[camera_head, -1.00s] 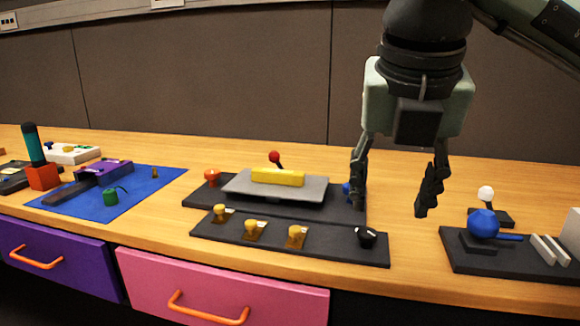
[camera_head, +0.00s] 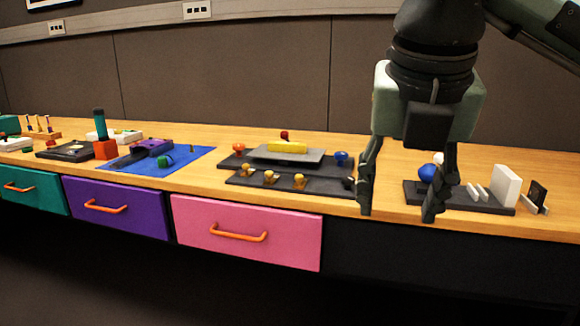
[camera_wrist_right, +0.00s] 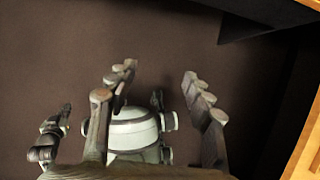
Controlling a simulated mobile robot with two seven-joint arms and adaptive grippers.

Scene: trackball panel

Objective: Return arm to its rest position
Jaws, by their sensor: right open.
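My right gripper (camera_head: 401,196) hangs fingers down at the right of the head view, in front of the table's front edge. Its two fingers are apart with nothing between them. In the right wrist view the right gripper (camera_wrist_right: 160,95) is also open and empty, over dark floor and a pale rounded part of my own body. In the head view the fingers partly cover the trackball panel (camera_head: 470,203), a black base with a blue ball (camera_head: 428,173) on it. My left gripper is not clearly seen in the head view.
The wooden table (camera_head: 365,152) runs across the view. A black panel (camera_head: 290,182) with yellow knobs stands left of the gripper. Pink (camera_head: 245,232), purple (camera_head: 117,207) and teal (camera_head: 28,190) drawers are shut below. A blue mat (camera_head: 196,160) lies farther left. The floor in front is clear.

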